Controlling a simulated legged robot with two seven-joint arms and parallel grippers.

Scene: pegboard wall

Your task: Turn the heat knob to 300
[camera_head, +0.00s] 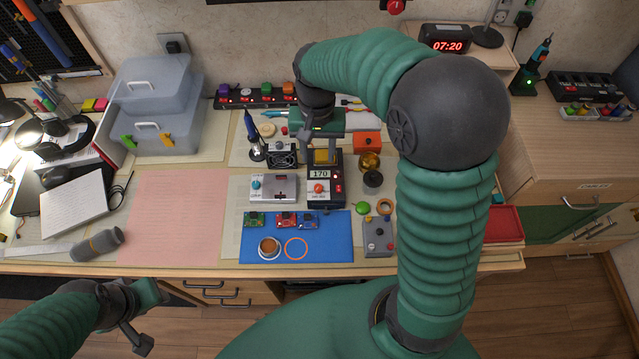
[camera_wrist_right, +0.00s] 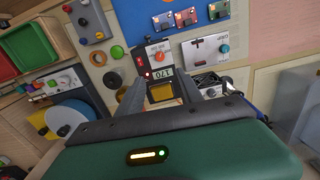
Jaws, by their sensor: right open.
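The heat knob (camera_head: 319,188) is a small orange-red knob on the front of a dark station (camera_head: 325,202). The station's display (camera_head: 320,174) reads 170. In the right wrist view the knob (camera_wrist_right: 159,56) shows beyond the display, which appears upside down. My right gripper (camera_head: 323,152) is open and empty above the back of the station. In its wrist view the fingers stand apart on either side of the station's yellow-orange pad, short of the knob. My left gripper (camera_head: 143,315) is low at the front left, off the desk; its opening is unclear.
A white box with a teal knob (camera_head: 272,188) stands left of the station. A blue mat (camera_head: 330,240) with small boards and a cup lies in front. A grey box with a red button (camera_head: 377,236) is to the right. A soldering iron stand (camera_head: 256,150) is behind left.

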